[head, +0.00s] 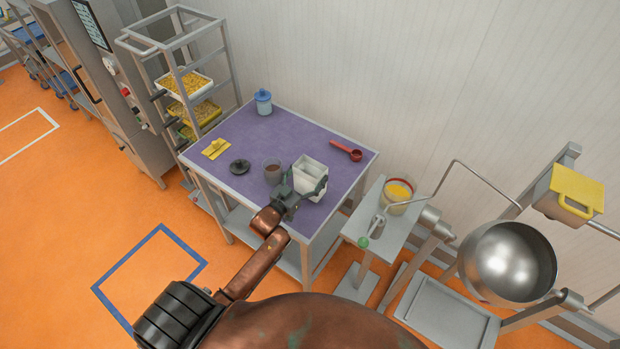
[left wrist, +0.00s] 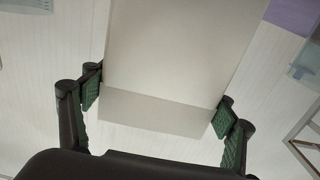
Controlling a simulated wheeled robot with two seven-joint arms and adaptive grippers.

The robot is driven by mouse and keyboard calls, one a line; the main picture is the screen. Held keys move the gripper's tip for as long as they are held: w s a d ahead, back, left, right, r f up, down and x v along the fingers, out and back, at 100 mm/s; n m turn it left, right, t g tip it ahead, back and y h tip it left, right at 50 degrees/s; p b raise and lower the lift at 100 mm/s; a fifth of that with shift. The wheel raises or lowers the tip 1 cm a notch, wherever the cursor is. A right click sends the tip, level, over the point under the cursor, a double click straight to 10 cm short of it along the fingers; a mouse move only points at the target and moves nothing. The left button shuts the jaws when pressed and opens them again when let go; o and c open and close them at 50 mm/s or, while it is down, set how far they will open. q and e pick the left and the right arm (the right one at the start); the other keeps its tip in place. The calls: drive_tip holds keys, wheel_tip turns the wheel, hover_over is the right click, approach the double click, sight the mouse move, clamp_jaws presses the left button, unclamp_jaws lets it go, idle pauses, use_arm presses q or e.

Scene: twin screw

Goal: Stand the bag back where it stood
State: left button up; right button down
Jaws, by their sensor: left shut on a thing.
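The bag (head: 310,168) is a pale, box-shaped thing with an open top, at the right part of the purple table in the head view. My left gripper (head: 306,187) is shut on it from the near side, one finger on each side. In the left wrist view the bag (left wrist: 185,50) fills the middle as a plain pale face, between the green finger pads of the left gripper (left wrist: 158,102). It looks about upright. I cannot tell whether its base touches the table, as the gripper hides its lower part. My right gripper is not in view.
The purple table (head: 222,133) also bears a dark cup (head: 273,174) close left of the bag, a black lid-like disc (head: 240,167), yellow pieces (head: 216,148), a blue-lidded jar (head: 263,101) and a red scoop (head: 346,151). A yellow-filled tub (head: 398,193) stands right, beside a steel bowl (head: 513,262).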

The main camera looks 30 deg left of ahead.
sight(315, 172)
use_arm(q)
drive_tip(key=shift+f, duration=1.5)
drive_tip(key=shift+f, duration=0.15)
drive_tip(key=o, duration=1.3)
drive_tip(key=shift+c, duration=0.2)
drive_tip(key=s+a, duration=0.1)
drive_tip(key=s, duration=1.1)
drive_tip(key=shift+b, duration=0.4)
